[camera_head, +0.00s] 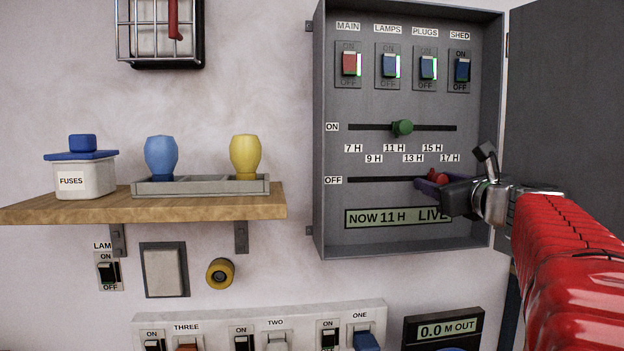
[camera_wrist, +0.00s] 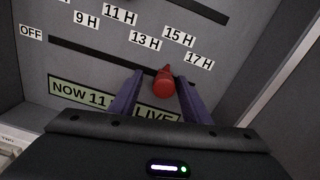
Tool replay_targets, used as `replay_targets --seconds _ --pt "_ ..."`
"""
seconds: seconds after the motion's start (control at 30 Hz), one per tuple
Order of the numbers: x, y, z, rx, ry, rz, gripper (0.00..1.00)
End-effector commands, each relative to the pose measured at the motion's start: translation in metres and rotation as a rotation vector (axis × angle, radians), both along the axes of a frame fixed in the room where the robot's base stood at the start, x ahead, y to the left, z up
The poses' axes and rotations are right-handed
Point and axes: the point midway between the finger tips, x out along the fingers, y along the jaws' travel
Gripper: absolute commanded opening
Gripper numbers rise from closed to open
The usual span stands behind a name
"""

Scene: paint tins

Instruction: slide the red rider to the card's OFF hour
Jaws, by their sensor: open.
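The red rider (camera_head: 437,175) sits on the OFF slot (camera_head: 385,180) of the grey box, near its right end, around the 15 H to 17 H labels. In the wrist view the red rider (camera_wrist: 164,84) stands between the two purple fingers of my gripper (camera_wrist: 160,78). My gripper (camera_head: 427,184) is open around it, and a gap shows on the left side. The green rider (camera_head: 402,127) is on the ON slot, near 11 H. The display (camera_head: 385,217) reads NOW 11 H LIVE. I see no hour card in either view.
Switches MAIN, LAMPS, PLUGS and SHED (camera_head: 462,70) are above the slots. The box's open door (camera_head: 565,100) is at the right, behind my red arm. A wooden shelf (camera_head: 240,207) with a fuses jar (camera_head: 84,178) and two bulbs is to the left.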

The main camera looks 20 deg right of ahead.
Motion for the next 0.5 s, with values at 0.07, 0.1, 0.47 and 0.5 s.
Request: replay_targets --seconds 0.07,0.1,0.47,0.5 --pt "-0.0012 -0.0035 0.0001 0.000 0.000 -0.006 0.43" --pt "-0.0021 -0.0049 0.0002 0.000 0.000 -0.009 0.43" --pt "-0.0084 -0.0115 0.0002 0.000 0.000 -0.025 0.35" --pt "-0.0085 -0.0116 0.0002 0.000 0.000 -0.026 0.32"
